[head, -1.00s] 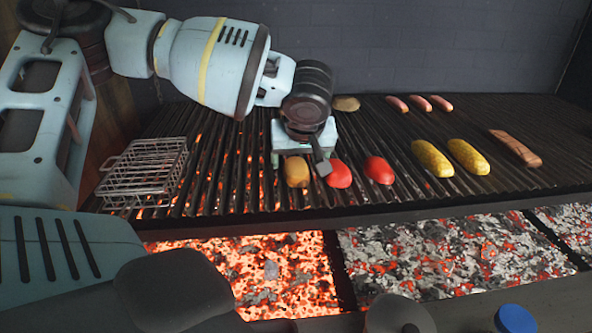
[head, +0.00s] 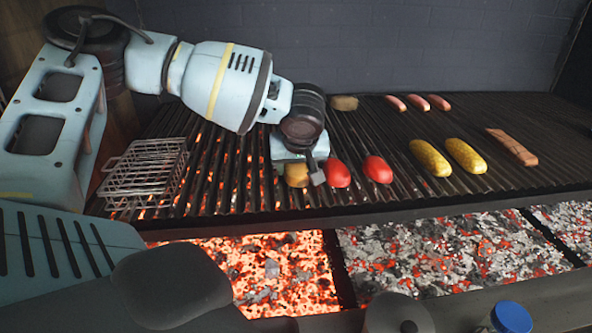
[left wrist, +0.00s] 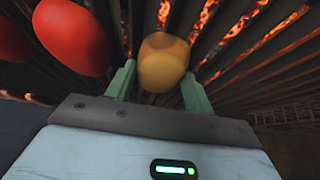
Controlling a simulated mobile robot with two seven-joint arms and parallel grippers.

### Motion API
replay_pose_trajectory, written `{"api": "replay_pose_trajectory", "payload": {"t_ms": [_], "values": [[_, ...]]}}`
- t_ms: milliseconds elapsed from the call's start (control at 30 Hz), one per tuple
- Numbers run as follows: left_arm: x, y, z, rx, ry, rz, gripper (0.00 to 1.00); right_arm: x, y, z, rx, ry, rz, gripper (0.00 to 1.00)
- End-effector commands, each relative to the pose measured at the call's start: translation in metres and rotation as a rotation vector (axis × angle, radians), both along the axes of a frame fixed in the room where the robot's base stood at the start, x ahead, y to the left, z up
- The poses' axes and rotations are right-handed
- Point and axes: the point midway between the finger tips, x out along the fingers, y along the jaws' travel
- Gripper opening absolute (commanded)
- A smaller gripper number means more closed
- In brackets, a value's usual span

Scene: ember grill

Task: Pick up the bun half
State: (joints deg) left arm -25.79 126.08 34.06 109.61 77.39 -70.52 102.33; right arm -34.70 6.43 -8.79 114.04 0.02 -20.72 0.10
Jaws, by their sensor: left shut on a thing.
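A tan, rounded bun half (head: 296,177) lies at the front of the grill grate, left of two red tomatoes, partly hidden by my gripper in the head view. My left gripper (head: 298,174) reaches down over it and is shut on it. In the left wrist view the bun half (left wrist: 163,60) sits between the two pale green fingers of the left gripper (left wrist: 160,84), with grate bars behind it. I cannot tell whether it still touches the bars. Another tan piece (head: 344,103) lies at the back of the grate. My right gripper is not in view.
Two red tomatoes (head: 377,169) lie close on the right. Yellow corn cobs (head: 465,155), sausages (head: 417,102) and a brown piece (head: 512,147) lie farther right. A wire basket (head: 145,172) stands left. Glowing coals (head: 285,270) show in front. A blue-lidded container (head: 513,317) is at bottom right.

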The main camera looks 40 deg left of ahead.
Motion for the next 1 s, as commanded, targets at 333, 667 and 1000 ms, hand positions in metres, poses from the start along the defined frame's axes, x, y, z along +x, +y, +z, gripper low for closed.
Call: {"api": "replay_pose_trajectory", "payload": {"t_ms": [333, 667, 1000], "values": [[0.000, 0.000, 0.002, 0.000, -0.001, 0.000, 0.30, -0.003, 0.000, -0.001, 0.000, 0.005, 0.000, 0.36], [0.001, 0.000, 0.026, 0.000, -0.003, 0.001, 0.30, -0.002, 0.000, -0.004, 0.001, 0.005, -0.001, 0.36], [-0.041, -0.051, 0.040, 0.004, 0.002, -0.008, 0.30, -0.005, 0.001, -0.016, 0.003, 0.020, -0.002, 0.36]]}}
